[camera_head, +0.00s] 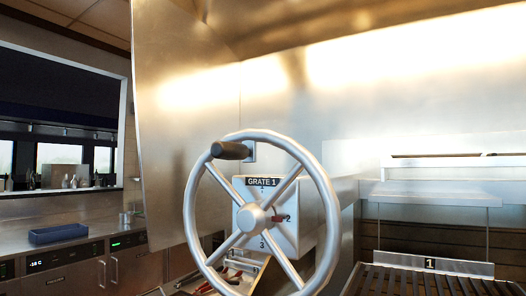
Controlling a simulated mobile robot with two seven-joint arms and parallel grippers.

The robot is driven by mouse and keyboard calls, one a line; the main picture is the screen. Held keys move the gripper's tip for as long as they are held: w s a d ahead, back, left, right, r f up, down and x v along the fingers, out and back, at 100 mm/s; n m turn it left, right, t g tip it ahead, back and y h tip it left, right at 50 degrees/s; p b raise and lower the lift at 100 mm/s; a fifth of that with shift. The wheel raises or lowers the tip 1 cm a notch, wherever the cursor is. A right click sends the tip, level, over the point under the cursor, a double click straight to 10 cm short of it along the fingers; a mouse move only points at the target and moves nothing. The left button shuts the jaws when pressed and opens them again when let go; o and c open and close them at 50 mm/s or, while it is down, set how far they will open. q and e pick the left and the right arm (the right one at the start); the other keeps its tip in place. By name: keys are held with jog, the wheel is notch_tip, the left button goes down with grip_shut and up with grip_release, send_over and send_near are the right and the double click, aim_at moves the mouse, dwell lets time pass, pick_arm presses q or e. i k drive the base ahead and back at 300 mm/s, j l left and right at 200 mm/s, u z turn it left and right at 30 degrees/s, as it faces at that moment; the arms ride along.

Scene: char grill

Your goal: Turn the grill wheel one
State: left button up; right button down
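The grill wheel (328,205) is a large silver ring with several spokes and a round central hub. A dark handle (231,150) sticks out from its rim at the upper left. Behind it is a pale box (309,207) labelled "GRATE 1", with a 2 at the right and a 3 below the hub. A small red pointer (279,218) shows beside the 2. The grill grate (420,284) with a plate marked "1" (430,263) is at the lower right. Neither of my grippers is in view, and nothing touches the wheel.
Metal panels stand behind the wheel, with a shelf (430,190) above the grate. Red-handled items (232,278) lie low behind the wheel, partly hidden. At left is a steel counter with a blue tray (58,233). The space in front of the wheel looks clear.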

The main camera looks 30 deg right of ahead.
aim_at(254, 218)
jog(key=k+j+z, duration=0.1)
jog(key=z, duration=1.5)
jog(key=k+l+z, duration=0.2)
